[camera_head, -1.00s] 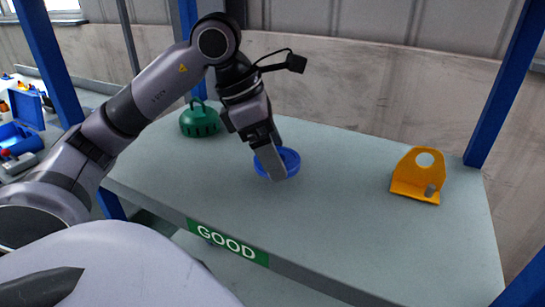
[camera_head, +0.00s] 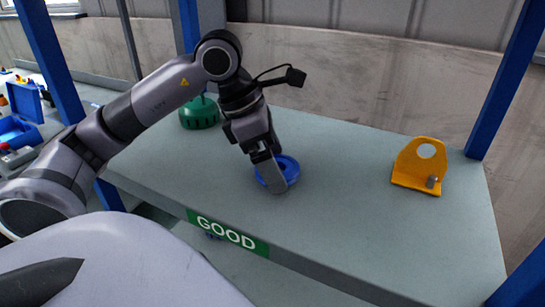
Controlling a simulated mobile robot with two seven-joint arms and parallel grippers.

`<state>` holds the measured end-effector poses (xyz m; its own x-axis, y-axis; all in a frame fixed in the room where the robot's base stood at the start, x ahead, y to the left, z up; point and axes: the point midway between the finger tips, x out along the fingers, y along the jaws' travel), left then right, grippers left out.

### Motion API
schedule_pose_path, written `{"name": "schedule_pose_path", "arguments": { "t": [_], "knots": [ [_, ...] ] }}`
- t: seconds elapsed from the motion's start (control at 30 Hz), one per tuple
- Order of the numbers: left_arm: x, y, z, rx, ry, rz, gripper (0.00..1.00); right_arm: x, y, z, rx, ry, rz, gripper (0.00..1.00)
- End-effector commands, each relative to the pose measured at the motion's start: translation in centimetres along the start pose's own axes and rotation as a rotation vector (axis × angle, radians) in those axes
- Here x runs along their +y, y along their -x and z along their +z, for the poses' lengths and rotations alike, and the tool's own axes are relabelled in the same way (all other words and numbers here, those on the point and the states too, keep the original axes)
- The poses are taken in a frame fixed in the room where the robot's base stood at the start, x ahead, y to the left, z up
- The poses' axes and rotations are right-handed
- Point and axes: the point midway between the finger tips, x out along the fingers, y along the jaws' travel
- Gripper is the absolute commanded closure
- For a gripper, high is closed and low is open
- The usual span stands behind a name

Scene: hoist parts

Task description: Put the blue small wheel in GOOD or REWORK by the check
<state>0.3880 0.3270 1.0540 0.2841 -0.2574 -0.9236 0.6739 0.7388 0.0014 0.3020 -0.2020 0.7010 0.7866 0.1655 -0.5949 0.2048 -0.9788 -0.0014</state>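The blue small wheel (camera_head: 291,167) is a round blue ring with a raised rim. It is low over or on the grey shelf board (camera_head: 350,215), whose front edge carries a green GOOD label (camera_head: 227,233). My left gripper (camera_head: 272,174) reaches down from above and is shut on the wheel. One grey finger covers the wheel's front middle, and the other finger is hidden. Whether the wheel's underside touches the board is hard to tell. My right gripper is not in view.
A green domed part (camera_head: 199,114) stands at the back left of the board, behind my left arm. A yellow bracket (camera_head: 419,163) stands at the right. Blue posts (camera_head: 508,80) frame the shelf. Board between wheel and bracket is clear.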

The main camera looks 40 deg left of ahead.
Motion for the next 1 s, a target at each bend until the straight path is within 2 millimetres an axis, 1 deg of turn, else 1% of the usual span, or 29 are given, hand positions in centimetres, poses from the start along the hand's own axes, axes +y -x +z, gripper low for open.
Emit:
{"name": "schedule_pose_path", "arguments": {
  "t": [0.17, 0.27, 0.37, 0.5, 0.6, 0.7, 0.83, 1.0],
  "knots": [
    [0.0, 0.1, 0.0, 0.000, 0.000, 0.000, 0.00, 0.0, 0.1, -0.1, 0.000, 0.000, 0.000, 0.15],
    [0.0, 0.5, 0.2, 0.000, 0.000, 0.000, 0.00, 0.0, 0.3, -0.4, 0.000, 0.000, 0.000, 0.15],
    [0.1, 1.9, 0.2, -0.003, 0.000, 0.005, 0.00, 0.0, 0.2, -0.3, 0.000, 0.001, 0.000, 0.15],
    [0.1, 4.5, 0.2, -0.003, 0.001, 0.004, 0.00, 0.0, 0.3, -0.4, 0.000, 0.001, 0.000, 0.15],
    [0.1, 6.0, 0.2, -0.003, 0.001, 0.003, 0.00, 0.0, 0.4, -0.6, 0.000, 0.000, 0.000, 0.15],
    [0.1, 7.1, 0.2, -0.002, 0.001, 0.003, 0.00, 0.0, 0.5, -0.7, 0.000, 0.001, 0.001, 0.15],
    [0.0, 7.8, 0.1, 0.000, 0.001, 0.001, 0.00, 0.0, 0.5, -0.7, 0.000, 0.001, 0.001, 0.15],
    [0.0, 7.8, 0.1, 0.000, 0.001, 0.000, 0.00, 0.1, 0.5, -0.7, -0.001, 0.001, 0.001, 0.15]
  ]
}}
